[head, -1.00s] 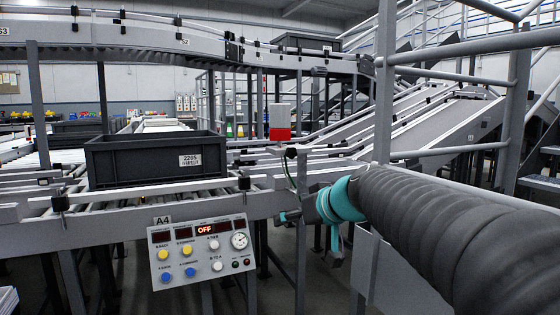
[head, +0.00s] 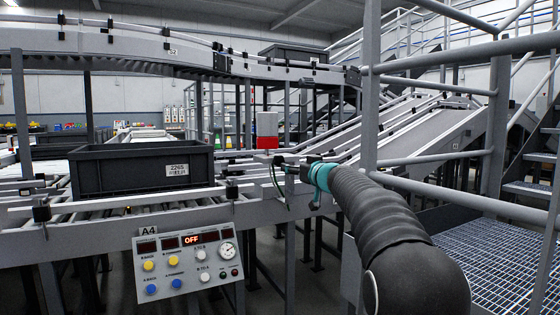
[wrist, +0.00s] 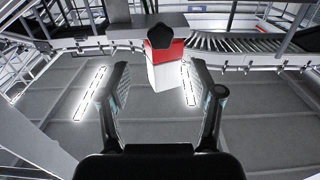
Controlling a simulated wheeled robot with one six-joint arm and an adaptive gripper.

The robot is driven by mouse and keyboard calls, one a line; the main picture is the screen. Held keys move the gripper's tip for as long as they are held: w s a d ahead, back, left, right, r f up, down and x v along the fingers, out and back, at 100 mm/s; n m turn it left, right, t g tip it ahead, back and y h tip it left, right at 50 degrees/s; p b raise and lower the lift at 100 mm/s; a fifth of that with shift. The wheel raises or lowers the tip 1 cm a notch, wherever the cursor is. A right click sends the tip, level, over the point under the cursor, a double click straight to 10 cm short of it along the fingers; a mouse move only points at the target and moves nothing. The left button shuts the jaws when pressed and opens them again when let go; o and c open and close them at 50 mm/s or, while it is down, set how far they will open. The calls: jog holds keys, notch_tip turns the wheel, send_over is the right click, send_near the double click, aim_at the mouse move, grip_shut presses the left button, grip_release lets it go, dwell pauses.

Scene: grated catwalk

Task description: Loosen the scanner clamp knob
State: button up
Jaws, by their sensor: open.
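A black, faceted knob (wrist: 160,38) shows in the wrist view, just beyond and between my open fingertips, overlapping the red part of a red and white box (wrist: 163,70). The wrist picture appears upside down, with the ceiling at its bottom. In the head view the red and white box (head: 267,130) stands behind the conveyor rail. My gripper (wrist: 158,78) is open, with nothing between its fingers. In the head view my teal-banded wrist reaches the rail's right end; I cannot make out the knob there.
A dark tote (head: 140,168) sits on the roller conveyor at left. A control panel (head: 188,262) reading OFF hangs below its rail. Grey handrails (head: 450,204) and grated flooring (head: 500,250) lie at right, close to my arm.

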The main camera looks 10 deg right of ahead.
aim_at(280, 162)
jog(key=p+x, duration=0.5)
jog(key=x, duration=0.4)
jog(key=shift+w+a, duration=0.15)
jog(key=shift+w, duration=0.05)
jog(key=shift+w+a+p, duration=0.1)
jog(key=shift+w+p, duration=0.25)
jog(key=shift+p, duration=0.05)
jog(key=c, duration=1.1)
